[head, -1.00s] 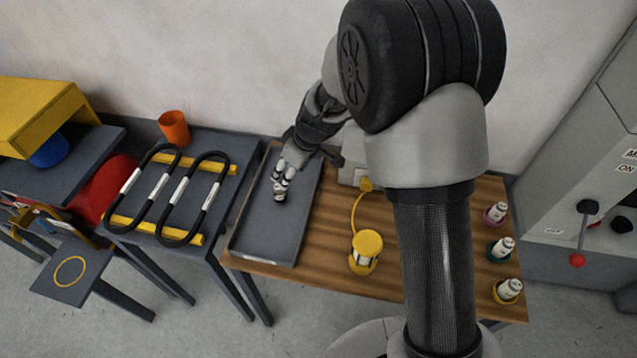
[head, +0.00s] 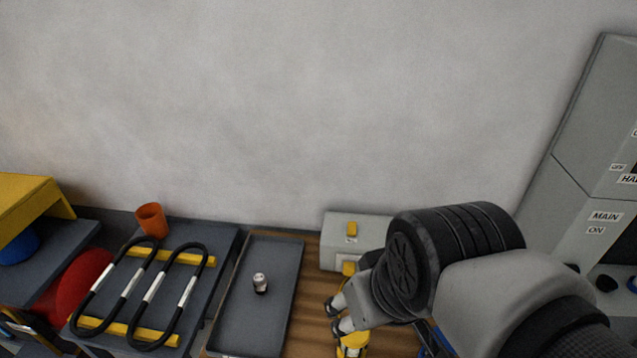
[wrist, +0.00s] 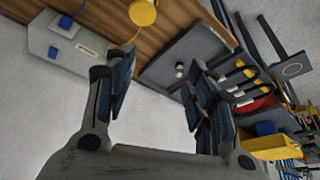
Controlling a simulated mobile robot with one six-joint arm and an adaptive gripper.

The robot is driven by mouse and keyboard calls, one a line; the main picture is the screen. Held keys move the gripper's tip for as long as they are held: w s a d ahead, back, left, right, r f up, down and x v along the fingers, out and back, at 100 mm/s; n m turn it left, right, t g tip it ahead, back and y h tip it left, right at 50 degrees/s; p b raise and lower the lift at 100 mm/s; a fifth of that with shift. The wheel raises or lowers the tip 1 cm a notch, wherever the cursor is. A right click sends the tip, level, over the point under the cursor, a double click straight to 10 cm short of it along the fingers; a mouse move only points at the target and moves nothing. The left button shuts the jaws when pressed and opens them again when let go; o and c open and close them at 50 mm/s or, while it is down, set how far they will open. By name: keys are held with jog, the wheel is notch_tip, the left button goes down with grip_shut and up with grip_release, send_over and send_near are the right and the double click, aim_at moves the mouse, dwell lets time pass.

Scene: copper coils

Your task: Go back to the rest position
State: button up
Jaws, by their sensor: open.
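My gripper (head: 337,316) is open, at the right of the dark tray in the head view and partly hidden by my own arm. In the wrist view its two fingers (wrist: 160,88) are spread wide with nothing between them. A small silver and black cylinder (head: 260,283) stands in the grey tray (head: 246,330), apart from the gripper. It also shows in the wrist view (wrist: 180,69), beyond the fingers.
A grey box (head: 345,232) with yellow parts stands against the wall. A yellow-capped item (head: 352,346) is just below my gripper in the picture. Two black coils (head: 172,290) lie on yellow bars at the left, near an orange cup (head: 151,220). A grey cabinet (head: 590,140) stands at right.

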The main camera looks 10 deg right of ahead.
jog(key=s, duration=0.1)
jog(key=s+d+m, duration=0.1)
jog(key=shift+s+d+f, duration=0.15)
jog(key=shift+s, duration=0.2)
dwell(1.4)
